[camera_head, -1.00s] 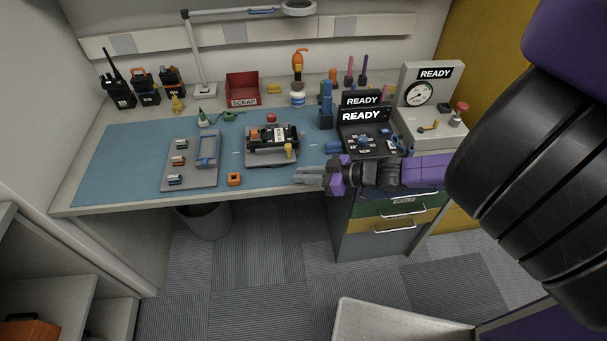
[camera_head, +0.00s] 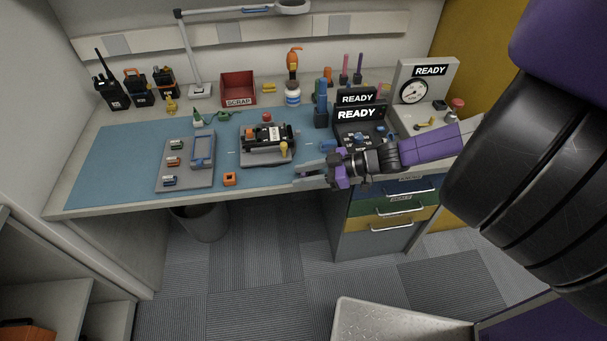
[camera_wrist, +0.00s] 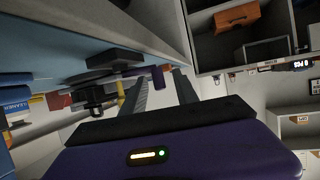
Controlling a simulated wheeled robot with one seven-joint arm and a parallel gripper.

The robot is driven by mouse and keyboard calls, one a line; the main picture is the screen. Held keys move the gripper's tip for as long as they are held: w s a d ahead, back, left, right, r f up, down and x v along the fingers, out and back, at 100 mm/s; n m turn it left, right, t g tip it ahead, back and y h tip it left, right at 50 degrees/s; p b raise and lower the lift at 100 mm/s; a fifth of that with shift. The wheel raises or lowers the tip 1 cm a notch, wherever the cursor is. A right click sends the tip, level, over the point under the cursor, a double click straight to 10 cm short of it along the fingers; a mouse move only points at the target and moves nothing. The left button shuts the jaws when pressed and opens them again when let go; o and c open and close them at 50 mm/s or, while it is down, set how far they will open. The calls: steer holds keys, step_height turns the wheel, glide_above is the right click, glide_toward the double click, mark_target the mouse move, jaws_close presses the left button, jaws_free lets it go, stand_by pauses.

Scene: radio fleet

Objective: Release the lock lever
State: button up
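A black radio with an orange part lies in a grey fixture (camera_head: 267,157) on the blue mat. A tan-knobbed lever (camera_head: 284,148) stands upright at the fixture's front right; it appears to be the lock lever. My gripper (camera_head: 304,178) is in front of the fixture and to its right, near the bench's front edge, apart from the lever. In the wrist view my gripper (camera_wrist: 160,88) has its two fingers spread with nothing held.
A black READY console (camera_head: 362,137) and blue block stand close behind my arm. A red scrap bin (camera_head: 238,87) is at the back.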

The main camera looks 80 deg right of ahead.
steer(key=shift+s, duration=0.15)
steer(key=b+v, duration=0.1)
steer(key=v, duration=0.6)
steer(key=shift+s, duration=0.25)
steer(key=shift+d+r, duration=0.1)
steer(key=s+a+f+n+y, duration=0.1)
steer(key=s+a+n, duration=0.1)
steer(key=a, duration=1)
steer(key=s+a+n+y, duration=0.1)
steer(key=s+a, duration=0.2)
steer(key=a, duration=0.8)
steer(key=w+a+r+m+t+h, duration=0.1)
steer(key=w+a+r+m+h, duration=0.2)
steer(key=a+r, duration=0.8)
steer(key=shift+a+r+m+t+h, duration=0.15)
steer(key=shift+a+m+t+h, duration=0.2)
steer(key=shift+a+m, duration=0.55)
